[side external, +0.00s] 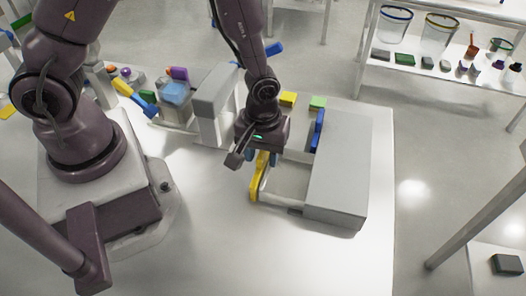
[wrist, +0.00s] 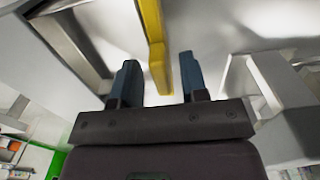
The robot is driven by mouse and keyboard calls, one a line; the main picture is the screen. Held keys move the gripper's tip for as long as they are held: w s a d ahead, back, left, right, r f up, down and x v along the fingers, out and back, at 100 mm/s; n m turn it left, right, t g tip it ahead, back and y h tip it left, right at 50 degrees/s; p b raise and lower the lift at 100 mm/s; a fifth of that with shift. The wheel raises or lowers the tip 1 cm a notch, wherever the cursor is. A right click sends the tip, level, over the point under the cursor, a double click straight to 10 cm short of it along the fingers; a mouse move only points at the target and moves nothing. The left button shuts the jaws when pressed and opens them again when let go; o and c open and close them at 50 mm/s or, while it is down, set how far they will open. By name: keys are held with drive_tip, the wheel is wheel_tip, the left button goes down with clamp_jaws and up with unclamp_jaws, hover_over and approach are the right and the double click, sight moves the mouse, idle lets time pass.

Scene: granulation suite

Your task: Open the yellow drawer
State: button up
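The yellow drawer (side external: 258,182) stands well out from the left side of the grey cabinet (side external: 342,165), with its pale open box visible between the yellow front and the cabinet. My gripper (side external: 262,157) is low over the yellow front, with a finger on either side of it. In the wrist view the yellow front (wrist: 152,35) reaches in between the two blue-grey fingers of my gripper (wrist: 159,75). Gaps show on both sides of it, so the fingers are open around it and not clamped. The drawer's box (wrist: 70,45) is at the left there.
A blue drawer front (side external: 318,130) sits against the cabinet behind the yellow drawer. A grey block-like stand (side external: 217,105) is left of my gripper. Yellow (side external: 288,99) and green (side external: 318,102) blocks lie behind. The front of the table is clear.

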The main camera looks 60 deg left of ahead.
wheel_tip(320, 180, up, 13)
idle(0.7)
drive_tip(key=s+a+r+m+t, duration=0.2)
drive_tip(key=s+a+r+m, duration=0.1)
drive_tip(key=r, duration=0.5)
drive_tip(key=s+a+r+m+t, duration=0.3)
drive_tip(key=s+r+m, duration=0.3)
drive_tip(key=r, duration=0.2)
drive_tip(key=shift+s+a+r+t, duration=0.15)
drive_tip(key=shift+s+a+t, duration=0.15)
drive_tip(key=shift+s+a, duration=0.15)
